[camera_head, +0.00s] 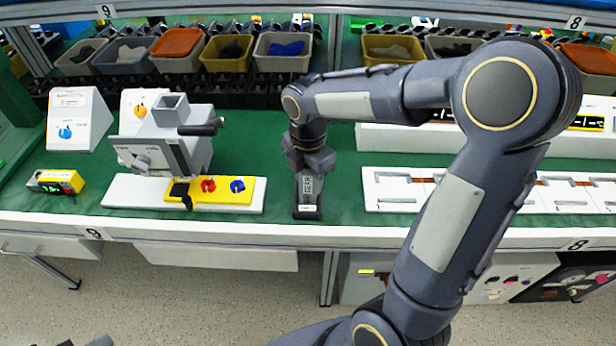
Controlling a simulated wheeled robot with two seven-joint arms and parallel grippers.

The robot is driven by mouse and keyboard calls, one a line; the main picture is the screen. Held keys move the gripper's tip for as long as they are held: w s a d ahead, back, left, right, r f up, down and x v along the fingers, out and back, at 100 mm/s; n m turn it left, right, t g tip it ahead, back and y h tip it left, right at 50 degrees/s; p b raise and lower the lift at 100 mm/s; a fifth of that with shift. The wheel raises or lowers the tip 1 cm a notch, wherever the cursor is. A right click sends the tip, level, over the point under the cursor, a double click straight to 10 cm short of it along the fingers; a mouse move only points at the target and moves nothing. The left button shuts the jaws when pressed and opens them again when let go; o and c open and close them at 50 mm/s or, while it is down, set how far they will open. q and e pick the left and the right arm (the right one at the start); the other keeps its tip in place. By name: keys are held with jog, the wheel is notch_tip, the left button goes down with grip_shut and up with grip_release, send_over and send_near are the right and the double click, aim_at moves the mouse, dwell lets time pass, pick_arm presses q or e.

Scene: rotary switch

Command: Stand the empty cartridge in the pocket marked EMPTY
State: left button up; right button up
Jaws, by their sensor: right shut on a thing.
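My right gripper (309,170) points down over the green bench top, just right of the white plate. It is shut on a grey cartridge (308,188) with lettering down its face, which looks upright. At the cartridge's foot is a small dark block (307,214) with a white label too small to read. I cannot tell whether this block is the pocket marked EMPTY, or whether the cartridge stands in it or just behind it. My left gripper is out of view.
A grey machine (165,150) with a black handle stands left, behind a yellow panel (222,190) with red and blue knobs on a white plate (130,192). White trays (400,190) lie right, partly behind my arm. Bins (283,52) line the back.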

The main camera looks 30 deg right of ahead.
jog(key=shift+f, duration=0.2)
jog(key=o, duration=1.1)
jog(key=shift+r, duration=0.1)
